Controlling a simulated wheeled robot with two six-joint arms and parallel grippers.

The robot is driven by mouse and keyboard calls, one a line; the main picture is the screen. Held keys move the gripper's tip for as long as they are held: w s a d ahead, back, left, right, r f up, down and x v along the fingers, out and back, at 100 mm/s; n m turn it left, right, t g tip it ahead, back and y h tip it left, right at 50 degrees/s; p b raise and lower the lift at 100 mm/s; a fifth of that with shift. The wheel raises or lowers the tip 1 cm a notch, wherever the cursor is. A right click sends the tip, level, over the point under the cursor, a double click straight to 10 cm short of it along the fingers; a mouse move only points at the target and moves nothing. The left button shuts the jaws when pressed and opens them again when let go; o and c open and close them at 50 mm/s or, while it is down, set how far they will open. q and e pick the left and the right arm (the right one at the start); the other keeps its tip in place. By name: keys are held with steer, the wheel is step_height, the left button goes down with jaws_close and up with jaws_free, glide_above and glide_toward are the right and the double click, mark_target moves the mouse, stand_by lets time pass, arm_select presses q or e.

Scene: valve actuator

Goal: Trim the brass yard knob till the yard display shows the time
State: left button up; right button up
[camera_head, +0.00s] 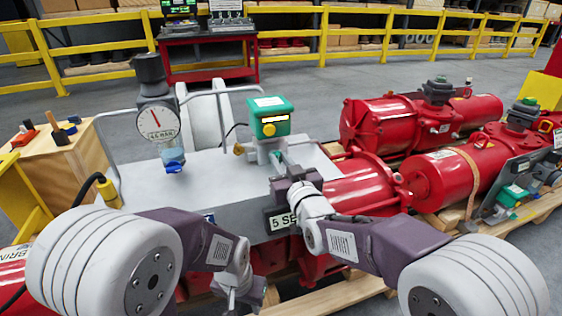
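A green box (268,117) with a small lit display (275,119) stands on the grey bench at the middle. The display's characters are too small to read. A small brass-yellow knob (239,149) sticks out at the lower left of the box. My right gripper (281,163) points up and away, just below the box's front and to the right of the knob. I cannot tell whether it touches anything. My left gripper (240,296) hangs low at the front, apart from the box, seen small and partly from behind. Whether either gripper is open or shut is not clear.
A round dial gauge (158,122) on a dark fitting stands left of the box, above a blue part (173,159). A bent grey rail (108,155) runs beside it. Red cylinders (390,122) lie on pallets at the right. A wooden box (55,150) with tools is left.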

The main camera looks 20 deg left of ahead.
steer(key=shift+o, duration=0.8)
steer(key=shift+s+d, duration=0.1)
steer(key=shift+s, duration=0.05)
steer(key=p+v, duration=0.2)
steer(key=v, duration=0.5)
steer(key=shift+s+d, duration=0.2)
steer(key=shift+s, duration=0.1)
steer(key=shift+s+d, duration=0.3)
steer(key=shift+s, duration=0.1)
